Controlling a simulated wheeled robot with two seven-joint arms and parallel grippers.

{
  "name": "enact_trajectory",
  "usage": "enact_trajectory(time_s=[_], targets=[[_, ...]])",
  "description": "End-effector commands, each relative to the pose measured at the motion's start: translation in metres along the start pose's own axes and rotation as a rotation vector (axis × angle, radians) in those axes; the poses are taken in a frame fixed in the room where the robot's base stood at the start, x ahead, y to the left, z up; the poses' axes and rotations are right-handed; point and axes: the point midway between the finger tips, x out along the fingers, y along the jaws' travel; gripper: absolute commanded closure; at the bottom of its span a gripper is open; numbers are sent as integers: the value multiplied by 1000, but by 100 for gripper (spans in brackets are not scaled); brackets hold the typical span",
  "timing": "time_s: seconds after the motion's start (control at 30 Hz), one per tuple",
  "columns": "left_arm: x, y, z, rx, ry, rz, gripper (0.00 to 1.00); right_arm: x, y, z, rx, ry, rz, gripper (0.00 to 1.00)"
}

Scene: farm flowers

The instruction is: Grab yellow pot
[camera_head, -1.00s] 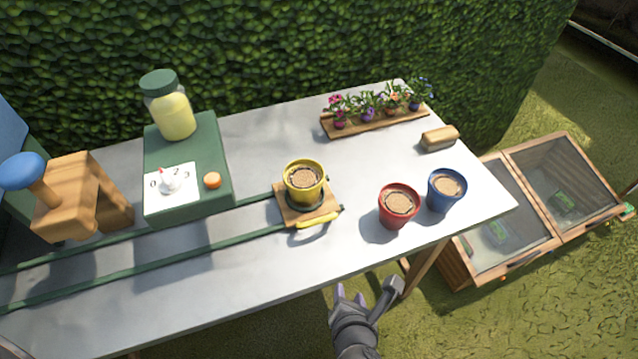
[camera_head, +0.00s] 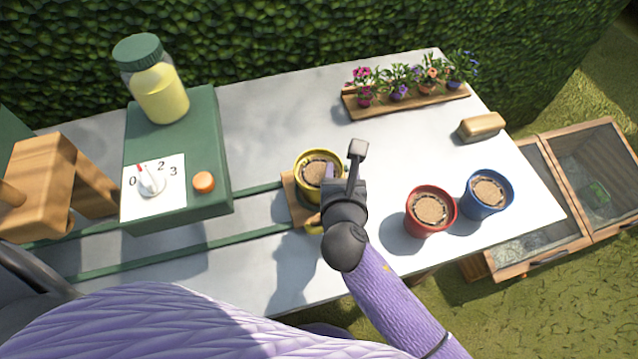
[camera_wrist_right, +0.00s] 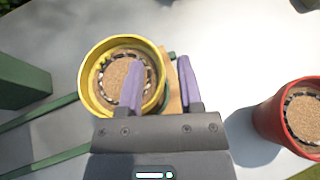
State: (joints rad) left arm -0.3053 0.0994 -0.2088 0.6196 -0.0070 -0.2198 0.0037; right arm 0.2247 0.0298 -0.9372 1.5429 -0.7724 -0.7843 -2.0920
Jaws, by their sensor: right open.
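The yellow pot (camera_head: 302,183), filled with brown soil, stands upright on a small wooden board (camera_head: 293,207) on the green rails. My right gripper (camera_head: 343,160) is open at the pot's right side and hides part of it. In the right wrist view, the yellow pot (camera_wrist_right: 88,86) is at left of centre. One purple finger of the right gripper (camera_wrist_right: 158,72) overlaps the pot's opening, and the other is to the right, outside the rim. I cannot tell whether either finger touches the pot. My left gripper is not in view.
A red pot (camera_head: 428,228) and a blue pot (camera_head: 488,208) stand to the right. A flower tray (camera_head: 400,107) and a tan block (camera_head: 481,126) lie behind. A green box (camera_head: 205,130) with a dial and a yellow jar (camera_head: 160,95) stands left. A hedge borders the table's back.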

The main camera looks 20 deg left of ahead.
Motion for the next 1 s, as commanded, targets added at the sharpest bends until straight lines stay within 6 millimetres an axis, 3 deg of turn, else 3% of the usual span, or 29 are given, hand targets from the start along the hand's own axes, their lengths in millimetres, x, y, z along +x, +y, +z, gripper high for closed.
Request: enact_trajectory(time_s=[0.27, 0.4, 0.5, 1.0], targets=[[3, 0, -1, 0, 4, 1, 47, 8, 0, 0, 1, 0, 1, 54], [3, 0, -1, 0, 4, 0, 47, 7, 0, 0, 1, 1, 1, 84], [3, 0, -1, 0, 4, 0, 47, 7, 0, 0, 1, 1, 1, 100], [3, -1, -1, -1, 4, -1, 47, 7, 0, 0, 1, 1, 1, 100]])
